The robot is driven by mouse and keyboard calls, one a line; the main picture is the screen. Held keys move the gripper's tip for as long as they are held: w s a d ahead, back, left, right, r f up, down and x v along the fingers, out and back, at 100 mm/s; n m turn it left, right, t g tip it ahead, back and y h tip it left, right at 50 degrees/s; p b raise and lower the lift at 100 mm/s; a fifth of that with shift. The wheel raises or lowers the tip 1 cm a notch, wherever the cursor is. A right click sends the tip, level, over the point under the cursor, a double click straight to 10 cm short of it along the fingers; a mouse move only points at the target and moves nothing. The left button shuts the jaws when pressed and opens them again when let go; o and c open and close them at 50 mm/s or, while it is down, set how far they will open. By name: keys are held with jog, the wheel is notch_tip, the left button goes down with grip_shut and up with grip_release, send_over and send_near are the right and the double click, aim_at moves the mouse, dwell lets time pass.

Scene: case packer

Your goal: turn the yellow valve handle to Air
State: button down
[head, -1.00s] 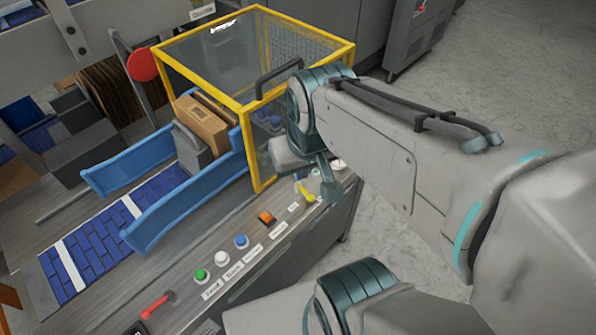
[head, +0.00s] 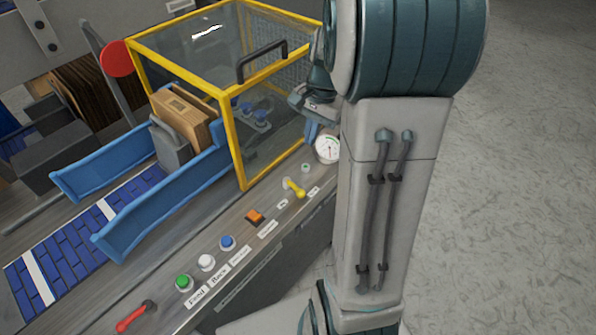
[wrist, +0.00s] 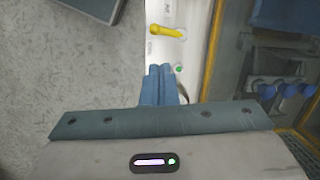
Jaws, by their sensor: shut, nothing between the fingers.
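The yellow valve handle (head: 296,189) sits on the sloped grey control panel, right of the orange switch. Its free end points toward the panel's front edge, at the lower right. In the wrist view the yellow handle (wrist: 166,31) lies crosswise on the panel strip, with small labels beside it; their text is too small to read surely. My gripper (head: 311,132) is beyond the handle, near the pressure gauge, partly hidden by my arm. In the wrist view its blue fingers (wrist: 160,70) are together, empty and apart from the handle.
A round white gauge (head: 327,149) stands behind the handle. The yellow-framed clear guard (head: 236,140) rises close to the left of it. An orange switch (head: 255,217) and blue, white and green buttons line the panel. Open floor lies right.

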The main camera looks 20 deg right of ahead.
aim_at(294, 188)
jog(key=w+d+f+m+b, duration=0.1)
jog(key=w+d+f+m, duration=0.1)
jog(key=d+f, duration=0.3)
notch_tip(294, 188, down, 2)
jog(key=shift+w+d+f+m+g+y+b, duration=0.1)
jog(key=shift+w+d+m+g+y+b, duration=0.2)
jog(key=shift+m, duration=0.5)
jog(key=shift+w+a, duration=0.1)
jog(key=shift+a, duration=0.05)
jog(key=x, duration=1)
jog(key=shift+s+a+f, duration=0.1)
jog(key=shift+s+a, duration=0.05)
jog(key=shift+a, duration=0.5)
jog(key=shift+s+a+f, duration=0.15)
jog(key=shift+s+a, duration=0.05)
jog(key=shift+a, duration=0.4)
jog(key=shift+s+a+f, duration=0.1)
jog(key=shift+s+a, duration=0.05)
jog(key=shift+a, duration=0.5)
